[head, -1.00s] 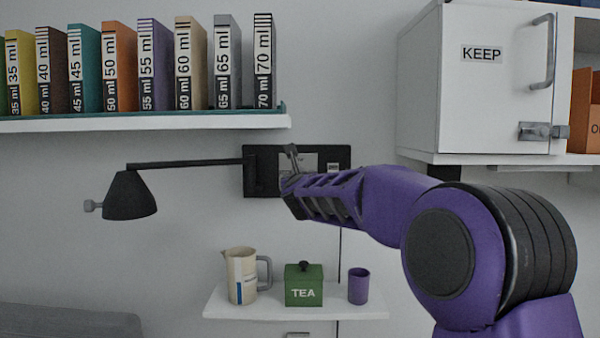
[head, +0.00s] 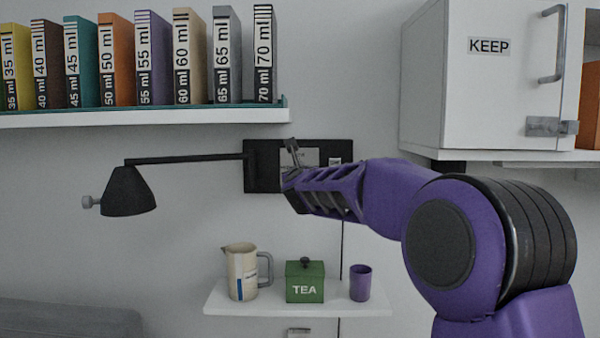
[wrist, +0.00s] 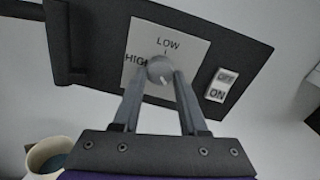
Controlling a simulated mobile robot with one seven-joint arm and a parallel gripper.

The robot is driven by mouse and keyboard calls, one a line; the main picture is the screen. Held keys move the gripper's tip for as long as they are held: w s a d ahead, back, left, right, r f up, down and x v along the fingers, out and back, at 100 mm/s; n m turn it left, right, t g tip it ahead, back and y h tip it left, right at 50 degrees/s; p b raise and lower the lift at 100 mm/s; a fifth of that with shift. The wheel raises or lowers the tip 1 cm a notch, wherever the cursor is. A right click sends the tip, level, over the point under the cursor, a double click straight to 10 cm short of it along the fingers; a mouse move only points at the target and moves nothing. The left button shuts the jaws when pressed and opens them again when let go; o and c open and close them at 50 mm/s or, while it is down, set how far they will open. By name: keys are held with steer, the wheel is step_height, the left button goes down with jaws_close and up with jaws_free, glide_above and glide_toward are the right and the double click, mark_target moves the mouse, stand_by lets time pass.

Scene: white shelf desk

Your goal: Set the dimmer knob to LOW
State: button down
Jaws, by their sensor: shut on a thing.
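The grey round dimmer knob (wrist: 159,68) sits on a pale label plate (wrist: 183,44) in the wrist view. The plate reads LOW above the knob and HIGH to its upper left. A small pale mark shows on the knob, pointing down and slightly right, away from LOW. My gripper (wrist: 160,78) is shut on the knob, one finger on each side. The black wall panel (wrist: 103,30) carries the plate. In the head view, the panel (head: 262,178) is partly covered by my gripper (head: 292,157), and the knob cannot be made out.
An OFF/ON switch (wrist: 221,84) is right of the knob. A black lamp (head: 129,192) reaches left from the panel. Below, a small shelf (head: 220,304) holds a jug (head: 241,271), a green TEA box (head: 304,283) and a purple cup (head: 360,283). A white cabinet (head: 470,95) stands right.

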steer(key=shift+r+n, duration=0.1)
steer(key=shift+n, duration=0.3)
steer(key=n+p, duration=0.1)
steer(key=n, duration=0.7)
steer(key=n+h+p, duration=0.1)
steer(key=n, duration=1.6)
steer(key=shift+a+r+h+p, duration=0.1)
steer(key=shift+r+h+p, duration=0.2)
steer(key=shift+p, duration=0.1)
steer(key=shift+n, duration=0.3)
steer(key=shift+c, duration=2.2)
jaws_free()
steer(key=shift+f, duration=0.1)
